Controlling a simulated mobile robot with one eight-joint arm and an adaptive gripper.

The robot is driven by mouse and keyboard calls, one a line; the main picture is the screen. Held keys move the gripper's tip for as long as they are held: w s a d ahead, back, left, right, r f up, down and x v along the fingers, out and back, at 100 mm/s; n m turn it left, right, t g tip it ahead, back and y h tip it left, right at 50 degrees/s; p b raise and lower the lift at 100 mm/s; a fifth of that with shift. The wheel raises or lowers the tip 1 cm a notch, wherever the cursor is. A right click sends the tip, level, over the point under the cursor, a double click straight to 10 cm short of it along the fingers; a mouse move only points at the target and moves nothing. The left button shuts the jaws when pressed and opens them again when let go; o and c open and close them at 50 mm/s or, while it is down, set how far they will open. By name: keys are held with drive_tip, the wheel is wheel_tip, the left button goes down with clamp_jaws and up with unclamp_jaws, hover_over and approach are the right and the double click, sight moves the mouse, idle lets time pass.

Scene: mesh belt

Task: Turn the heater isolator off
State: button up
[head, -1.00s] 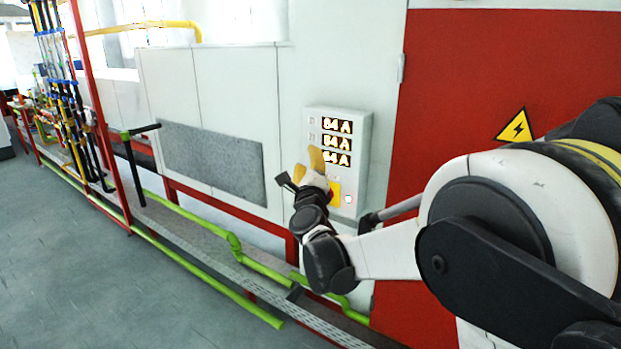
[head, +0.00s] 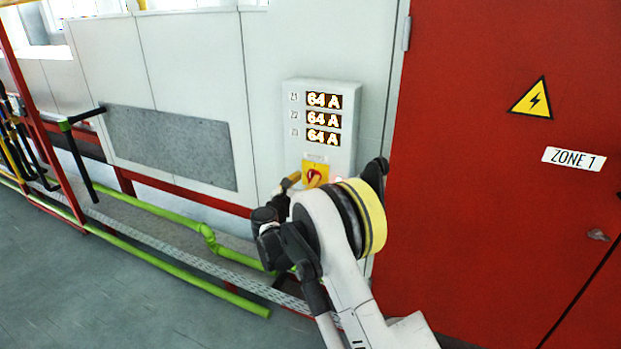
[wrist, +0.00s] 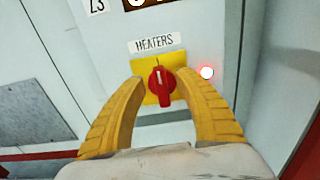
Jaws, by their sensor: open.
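The heater isolator is a red rotary knob (wrist: 161,84) on a yellow square plate (wrist: 150,98) under a "HEATERS" label (wrist: 155,43). In the wrist view the knob's grip stands about upright, with a pale mark near its top. It also shows in the head view as a red knob (head: 314,175) on the grey box's lower part. My gripper (wrist: 160,82) is open, its two yellow fingers on either side of the knob; I cannot tell whether they touch it. In the head view my gripper (head: 291,181) is partly hidden by my arm.
The grey box (head: 348,105) has three displays (head: 323,119) reading 64 A. A red lamp (wrist: 207,72) glows right of the knob. A red door (head: 480,200) with a "ZONE 1" sign stands to the right. Green pipes (head: 160,205) run low along the wall.

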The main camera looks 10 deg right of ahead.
sight(310, 174)
drive_tip(key=shift+b+x, duration=0.35)
drive_tip(key=shift+x, duration=1.5)
drive_tip(key=shift+a, duration=0.1)
clamp_jaws()
